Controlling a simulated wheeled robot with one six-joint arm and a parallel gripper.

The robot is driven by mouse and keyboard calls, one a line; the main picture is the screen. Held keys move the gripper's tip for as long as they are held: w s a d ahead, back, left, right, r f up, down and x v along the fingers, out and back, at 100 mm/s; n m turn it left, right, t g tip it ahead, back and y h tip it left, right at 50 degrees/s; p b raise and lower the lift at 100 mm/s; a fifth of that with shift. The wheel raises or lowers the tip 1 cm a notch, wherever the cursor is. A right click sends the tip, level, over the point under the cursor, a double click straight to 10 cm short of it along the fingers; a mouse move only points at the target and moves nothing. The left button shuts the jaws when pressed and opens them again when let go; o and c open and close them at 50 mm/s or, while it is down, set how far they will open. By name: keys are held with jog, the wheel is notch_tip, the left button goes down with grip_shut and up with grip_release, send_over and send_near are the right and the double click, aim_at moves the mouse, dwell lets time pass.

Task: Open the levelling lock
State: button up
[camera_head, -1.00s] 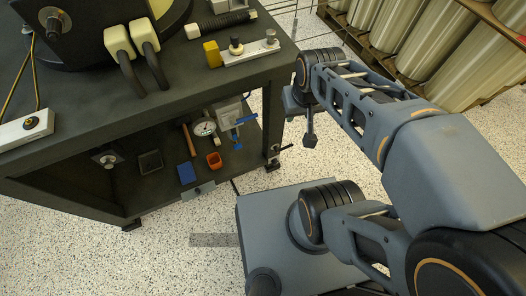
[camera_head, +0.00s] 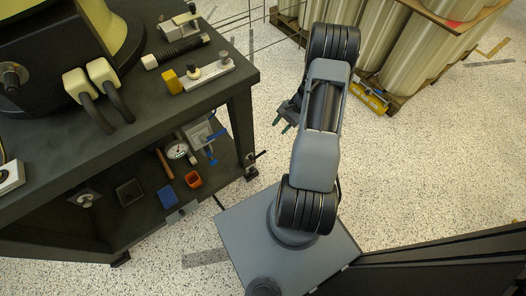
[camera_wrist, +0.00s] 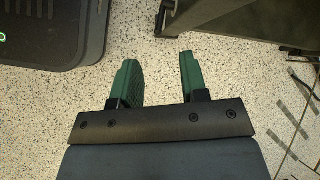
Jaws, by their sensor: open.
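A small dark lever (camera_head: 257,155) sticks out to the right near the foot of the workbench's right leg; it looks like the levelling lock, but it is too small to tell its position. My gripper (camera_head: 281,125) hangs to the right of that leg, above the floor and apart from the lever. In the wrist view its two green fingers (camera_wrist: 157,68) are spread with only speckled floor between them. A dark bracket (camera_wrist: 167,16) lies ahead of the fingertips there, not touching them.
The dark workbench (camera_head: 150,115) fills the left, with a tool block (camera_head: 206,74) on top. A pallet (camera_head: 395,97) of pale cylinders stands at the back.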

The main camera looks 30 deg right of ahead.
aim_at(264, 152)
notch_tip(264, 152, down, 8)
jog(key=d+r+m+t+y, duration=0.1)
jog(key=d+m+t+y, duration=0.1)
jog(key=m, duration=0.1)
jog(key=b+x, duration=0.1)
jog(key=x, duration=0.3)
jog(key=s+b+x, duration=0.1)
jog(key=x, duration=0.4)
jog(key=b+x, duration=0.1)
jog(key=x, duration=0.3)
jog(key=shift+s+d+f, duration=0.1)
jog(key=shift+s+f, duration=0.05)
jog(key=shift+f, duration=0.35)
grip_shut()
